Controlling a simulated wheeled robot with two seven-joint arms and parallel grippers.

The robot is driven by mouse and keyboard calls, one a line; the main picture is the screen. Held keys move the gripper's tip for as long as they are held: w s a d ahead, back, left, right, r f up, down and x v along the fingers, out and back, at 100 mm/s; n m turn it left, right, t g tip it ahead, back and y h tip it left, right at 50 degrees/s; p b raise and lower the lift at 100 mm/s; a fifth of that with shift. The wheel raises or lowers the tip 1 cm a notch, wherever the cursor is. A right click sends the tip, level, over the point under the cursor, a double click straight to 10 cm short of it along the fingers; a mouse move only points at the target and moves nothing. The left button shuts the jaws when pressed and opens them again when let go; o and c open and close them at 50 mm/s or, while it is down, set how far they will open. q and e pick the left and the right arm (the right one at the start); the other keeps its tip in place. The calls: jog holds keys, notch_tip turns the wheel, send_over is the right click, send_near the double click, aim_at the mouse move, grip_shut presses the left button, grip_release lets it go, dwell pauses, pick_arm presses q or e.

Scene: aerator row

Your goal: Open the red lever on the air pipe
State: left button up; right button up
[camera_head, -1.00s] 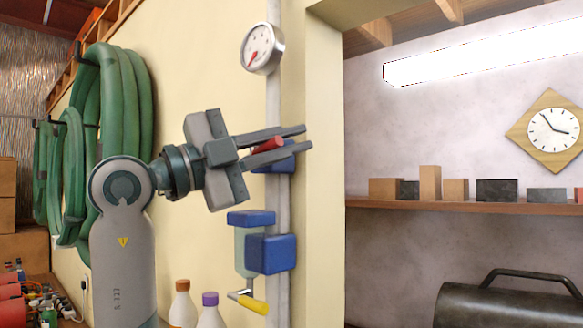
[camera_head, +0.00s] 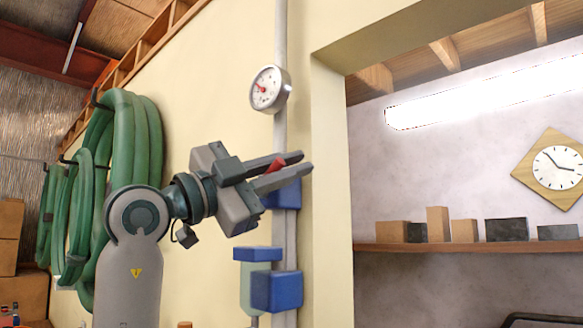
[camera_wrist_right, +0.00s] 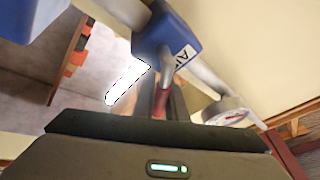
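The red lever (camera_head: 275,165) sits at the blue valve body (camera_head: 286,196) on the grey air pipe (camera_head: 281,130). My right gripper (camera_head: 307,162) has one finger on either side of the lever, with a narrow gap. It looks shut on the lever; the finger contact is partly hidden. In the right wrist view the red lever (camera_wrist_right: 159,104) shows between the dark fingers, below the blue valve (camera_wrist_right: 167,38) with its white label. My left gripper is not in view.
A pressure gauge (camera_head: 269,89) is on the pipe above my gripper. A second blue fitting (camera_head: 277,290) is below. Green hoses (camera_head: 130,140) hang at left. A wall corner stands right of the pipe, with a shelf (camera_head: 470,246) and clock (camera_head: 557,168) beyond.

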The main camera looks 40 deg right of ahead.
jog(key=o, duration=0.4)
jog(key=shift+o, duration=0.2)
